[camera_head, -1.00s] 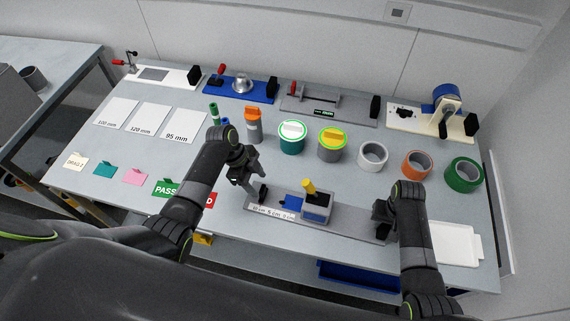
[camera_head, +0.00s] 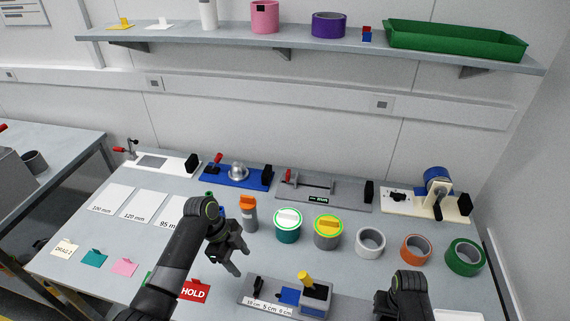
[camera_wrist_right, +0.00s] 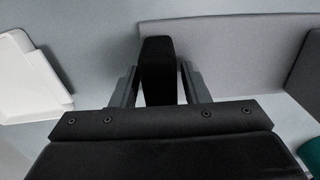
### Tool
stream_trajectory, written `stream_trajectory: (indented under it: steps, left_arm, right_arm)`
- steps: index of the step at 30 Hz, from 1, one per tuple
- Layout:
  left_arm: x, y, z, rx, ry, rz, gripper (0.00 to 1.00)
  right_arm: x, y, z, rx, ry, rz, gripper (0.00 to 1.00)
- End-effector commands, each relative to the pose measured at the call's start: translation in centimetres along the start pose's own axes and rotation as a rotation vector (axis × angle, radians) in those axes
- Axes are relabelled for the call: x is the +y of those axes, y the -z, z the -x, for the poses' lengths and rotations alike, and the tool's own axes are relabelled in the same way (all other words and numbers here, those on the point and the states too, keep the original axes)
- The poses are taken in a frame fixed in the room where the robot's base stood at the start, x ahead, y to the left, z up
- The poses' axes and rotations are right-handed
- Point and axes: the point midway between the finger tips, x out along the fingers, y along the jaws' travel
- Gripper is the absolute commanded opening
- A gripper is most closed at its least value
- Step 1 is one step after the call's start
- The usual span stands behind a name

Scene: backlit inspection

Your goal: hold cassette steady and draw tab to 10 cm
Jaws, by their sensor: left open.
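The grey cassette (camera_head: 316,297) with a yellow knob (camera_head: 305,279) sits on a grey base plate (camera_head: 341,307) with a printed cm scale (camera_head: 270,306). A blue tab (camera_head: 289,296) shows at the cassette's left side. A black block (camera_head: 258,284) stands at the plate's left end. My left gripper (camera_head: 240,263) is open and empty, behind and left of that block, apart from the tab. In the right wrist view my right gripper (camera_wrist_right: 160,88) has its fingers against both sides of a black upright block (camera_wrist_right: 160,65) at the plate's end. In the head view my right arm hides this grip.
A red HOLD card (camera_head: 194,291) lies left. A white tray (camera_wrist_right: 30,80) is beside my right gripper. A wall shelf (camera_head: 300,42) hangs above.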

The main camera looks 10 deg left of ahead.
Motion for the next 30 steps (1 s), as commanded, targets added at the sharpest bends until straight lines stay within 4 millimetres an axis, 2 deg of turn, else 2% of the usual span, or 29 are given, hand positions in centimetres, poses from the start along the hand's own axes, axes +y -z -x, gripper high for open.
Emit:
stream_trajectory:
  steps: [3,14,20,30]
  left_arm:
    - [0.0,0.0,0.0,0.0,0.0,0.0,0.55]
    - [0.0,0.0,0.0,0.0,0.0,0.0,0.55]
    - [0.0,0.0,0.0,0.0,0.0,0.0,0.55]
    - [0.0,0.0,0.0,0.0,0.0,0.0,0.55]
  right_arm:
    - [0.0,0.1,0.1,0.001,0.0,0.0,0.53]
    - [0.0,0.2,0.7,0.005,0.001,0.0,0.53]
    - [0.0,0.2,3.1,0.006,0.001,0.0,0.53]
    - [0.0,0.1,9.3,0.005,0.001,0.0,0.53]
